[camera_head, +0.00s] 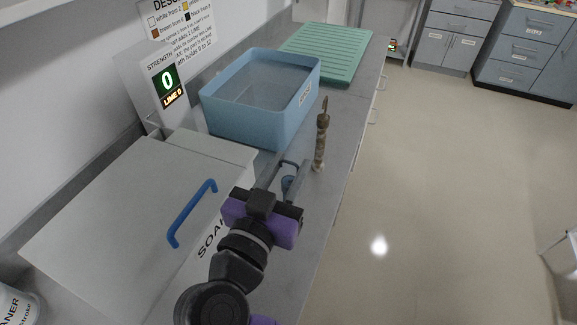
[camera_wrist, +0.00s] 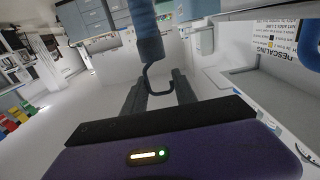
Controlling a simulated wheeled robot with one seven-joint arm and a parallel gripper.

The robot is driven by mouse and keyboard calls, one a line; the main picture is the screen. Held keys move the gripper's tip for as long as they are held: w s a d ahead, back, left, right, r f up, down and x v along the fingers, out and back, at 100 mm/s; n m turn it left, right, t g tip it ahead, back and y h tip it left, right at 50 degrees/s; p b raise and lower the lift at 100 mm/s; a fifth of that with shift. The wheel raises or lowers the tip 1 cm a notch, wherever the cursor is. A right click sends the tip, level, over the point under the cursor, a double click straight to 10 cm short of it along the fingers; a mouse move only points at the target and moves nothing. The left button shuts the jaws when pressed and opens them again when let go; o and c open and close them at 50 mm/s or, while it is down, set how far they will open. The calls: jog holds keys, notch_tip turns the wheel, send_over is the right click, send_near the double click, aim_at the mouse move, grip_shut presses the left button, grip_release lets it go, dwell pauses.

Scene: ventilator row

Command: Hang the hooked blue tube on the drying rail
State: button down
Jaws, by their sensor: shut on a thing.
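My gripper (camera_head: 287,168) is over the front part of the grey counter, beside the soak box. It is shut on the dark hook of the blue tube. In the wrist view the hook (camera_wrist: 149,78) curves down to between the fingertips (camera_wrist: 158,88), and the ribbed blue tube (camera_wrist: 146,25) extends from it to the top edge. In the head view only a small blue part of the tube (camera_head: 288,183) shows between the fingers; the gripper hides the rest. I cannot clearly make out the drying rail in either view.
A grey lidded soak box (camera_head: 120,215) with a blue handle (camera_head: 192,213) stands at left. Beyond are an open blue basin (camera_head: 255,127) and a green ribbed mat (camera_head: 325,52).

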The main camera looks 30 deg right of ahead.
jog(key=shift+f+b, duration=0.2)
jog(key=shift+b, duration=0.1)
jog(key=c, duration=1)
grip_release()
jog(key=shift+r, duration=0.1)
jog(key=shift+o, duration=0.2)
jog(key=shift+r+p, duration=0.15)
jog(key=shift+p, duration=0.15)
jog(key=b+v, duration=0.3)
jog(key=v, duration=0.9)
